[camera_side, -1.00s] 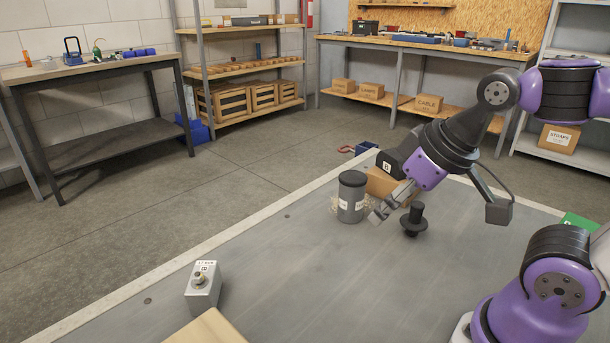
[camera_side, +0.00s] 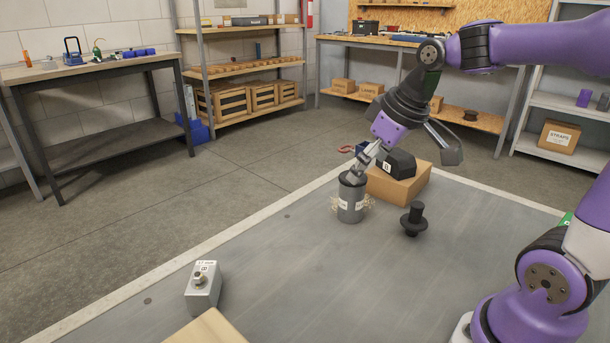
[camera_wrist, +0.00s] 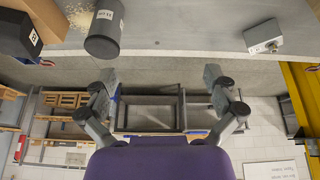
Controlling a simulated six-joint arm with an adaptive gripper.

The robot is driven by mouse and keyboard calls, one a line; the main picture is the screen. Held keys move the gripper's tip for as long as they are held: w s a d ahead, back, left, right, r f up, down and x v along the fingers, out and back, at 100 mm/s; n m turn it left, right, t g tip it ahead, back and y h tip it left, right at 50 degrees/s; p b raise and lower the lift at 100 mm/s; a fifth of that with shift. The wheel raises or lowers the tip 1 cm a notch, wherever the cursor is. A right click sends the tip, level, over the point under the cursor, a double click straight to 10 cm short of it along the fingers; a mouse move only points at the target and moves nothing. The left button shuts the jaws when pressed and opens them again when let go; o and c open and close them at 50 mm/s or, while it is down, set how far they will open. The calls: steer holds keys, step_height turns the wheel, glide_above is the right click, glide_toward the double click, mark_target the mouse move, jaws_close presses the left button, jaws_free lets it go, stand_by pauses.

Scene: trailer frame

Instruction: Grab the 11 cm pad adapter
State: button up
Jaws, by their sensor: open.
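Pale granules (camera_side: 335,203) lie around the canister's base. A cardboard box (camera_side: 402,184) and a black labelled case (camera_side: 400,163) are behind it. A grey box with a metal fitting (camera_side: 203,289) stands at front left. The deck (camera_side: 300,265) between is clear.

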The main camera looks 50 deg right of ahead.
glide_above(364, 179)
steer(key=s, duration=0.2)
step_height(364, 179, down, 4)
steer(key=shift+n+y, duration=0.3)
steer(key=shift+n, duration=0.1)
steer(key=x, duration=0.4)
steer(key=shift+w+f, duration=0.15)
steer(key=shift+f, duration=0.1)
steer(key=x, duration=0.6)
steer(key=shift+r, duration=0.1)
steer(key=c, duration=1.4)
